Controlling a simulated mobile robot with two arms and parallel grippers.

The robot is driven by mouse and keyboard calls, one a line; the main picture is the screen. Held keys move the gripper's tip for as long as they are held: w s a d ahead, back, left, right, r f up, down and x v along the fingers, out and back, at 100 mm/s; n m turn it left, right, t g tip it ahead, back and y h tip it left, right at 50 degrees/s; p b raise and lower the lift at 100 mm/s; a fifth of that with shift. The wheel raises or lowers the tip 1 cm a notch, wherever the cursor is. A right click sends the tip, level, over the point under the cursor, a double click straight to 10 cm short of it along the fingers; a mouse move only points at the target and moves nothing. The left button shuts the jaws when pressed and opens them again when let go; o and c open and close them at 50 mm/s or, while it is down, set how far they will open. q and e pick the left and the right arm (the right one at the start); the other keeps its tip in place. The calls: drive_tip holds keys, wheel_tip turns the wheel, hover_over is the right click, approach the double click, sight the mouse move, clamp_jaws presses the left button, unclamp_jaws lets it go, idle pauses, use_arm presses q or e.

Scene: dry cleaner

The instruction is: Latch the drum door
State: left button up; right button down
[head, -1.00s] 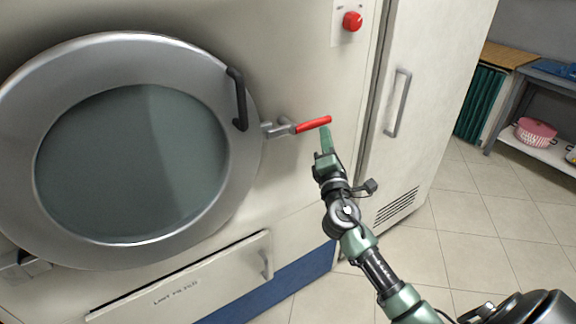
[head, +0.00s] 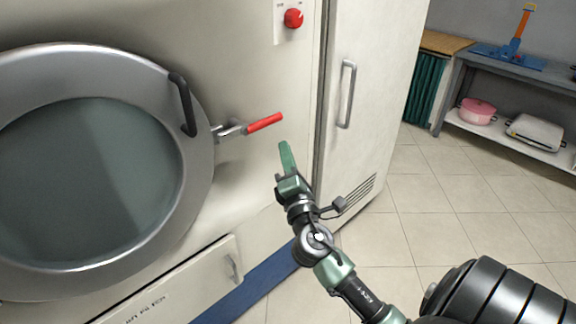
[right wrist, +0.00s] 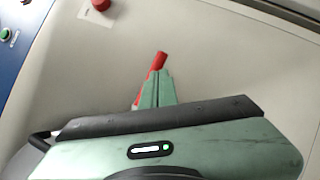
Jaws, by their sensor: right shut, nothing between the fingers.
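The round drum door (head: 195,210) has a grey metal rim and dark glass, and lies against the machine front. A black grab handle (head: 183,104) sits on its rim. The latch lever has a red grip (head: 264,123) on a metal pivot (head: 229,130) just right of the rim; the grip points right and slightly up. My right gripper (head: 286,150) is shut and empty, just below and right of the red grip, with a small gap in the head view. In the right wrist view the red grip (right wrist: 157,66) shows partly behind the green fingertips (right wrist: 157,90). My left gripper is out of view.
A red button (head: 293,18) is on the machine above the lever. A white cabinet door with a vertical handle (head: 346,94) stands to the right. A lint filter drawer (head: 180,290) is below.

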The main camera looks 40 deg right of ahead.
drive_tip(key=s, duration=0.1)
drive_tip(key=s+a, duration=0.1)
drive_tip(key=s, duration=0.1)
drive_tip(key=s+a, duration=0.1)
drive_tip(key=shift+s+a, duration=0.1)
drive_tip(key=shift+s, duration=0.2)
